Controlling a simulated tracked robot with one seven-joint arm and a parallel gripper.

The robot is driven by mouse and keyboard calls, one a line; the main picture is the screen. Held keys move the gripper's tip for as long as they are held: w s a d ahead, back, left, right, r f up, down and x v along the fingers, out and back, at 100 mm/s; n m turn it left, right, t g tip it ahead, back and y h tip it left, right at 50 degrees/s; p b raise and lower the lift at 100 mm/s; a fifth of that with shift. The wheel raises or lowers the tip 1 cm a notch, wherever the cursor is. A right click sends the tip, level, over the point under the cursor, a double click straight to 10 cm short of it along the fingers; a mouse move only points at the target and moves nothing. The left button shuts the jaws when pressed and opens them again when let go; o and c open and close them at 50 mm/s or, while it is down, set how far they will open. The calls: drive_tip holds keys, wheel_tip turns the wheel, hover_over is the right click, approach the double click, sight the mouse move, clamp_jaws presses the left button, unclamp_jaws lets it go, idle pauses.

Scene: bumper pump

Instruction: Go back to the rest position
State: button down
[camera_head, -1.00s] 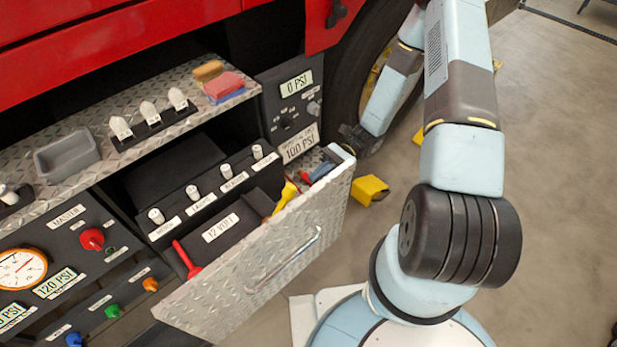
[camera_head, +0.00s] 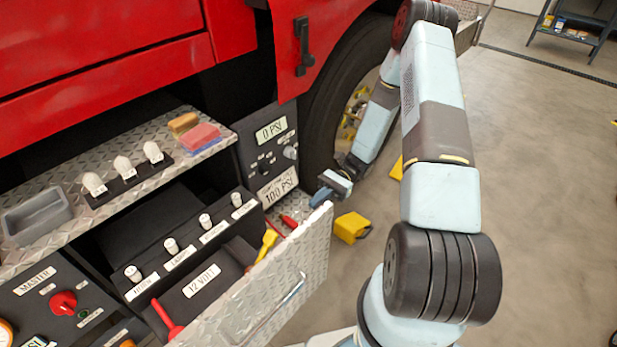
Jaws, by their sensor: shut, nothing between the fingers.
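My arm (camera_head: 436,110) reaches up from my base on the right and folds back down toward the truck's side. My gripper (camera_head: 321,197) is at its lower end, with blue fingers pointing down and left. It is shut, with nothing seen in it. It hangs by the far right corner of the open metal drawer (camera_head: 302,262). Whether it touches the drawer edge cannot be told. The drawer holds red tools and a yellow tool (camera_head: 267,244).
The red truck (camera_head: 110,60) and its wheel (camera_head: 335,85) are close behind my gripper. A yellow wheel chock (camera_head: 352,227) lies on the floor beside the drawer. A shelf with bulbs (camera_head: 123,168) and sponges (camera_head: 200,137) is at left. Floor at right is clear.

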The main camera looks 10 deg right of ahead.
drive_tip(key=s+d+r+n+t+h, duration=0.15)
drive_tip(key=r+h, duration=0.25)
drive_tip(key=r, duration=0.4)
drive_tip(key=d+r+n+t+h, duration=0.2)
drive_tip(key=r+n+t+h, duration=0.1)
drive_tip(key=r, duration=0.5)
drive_tip(key=d+r+n+t+h, duration=0.15)
drive_tip(key=r+h, duration=0.25)
drive_tip(key=r, duration=0.4)
drive_tip(key=s+d+r+n+t+h, duration=0.1)
drive_tip(key=s+r+n+t, duration=0.1)
drive_tip(key=s+r+t, duration=0.3)
drive_tip(key=s+d+r+n+t+h, duration=0.1)
drive_tip(key=s+r+t, duration=0.4)
drive_tip(key=r, duration=0.8)
drive_tip(key=shift+s+d+n+h, duration=0.4)
drive_tip(key=shift+s+n+h, duration=0.45)
drive_tip(key=shift+s, duration=0.35)
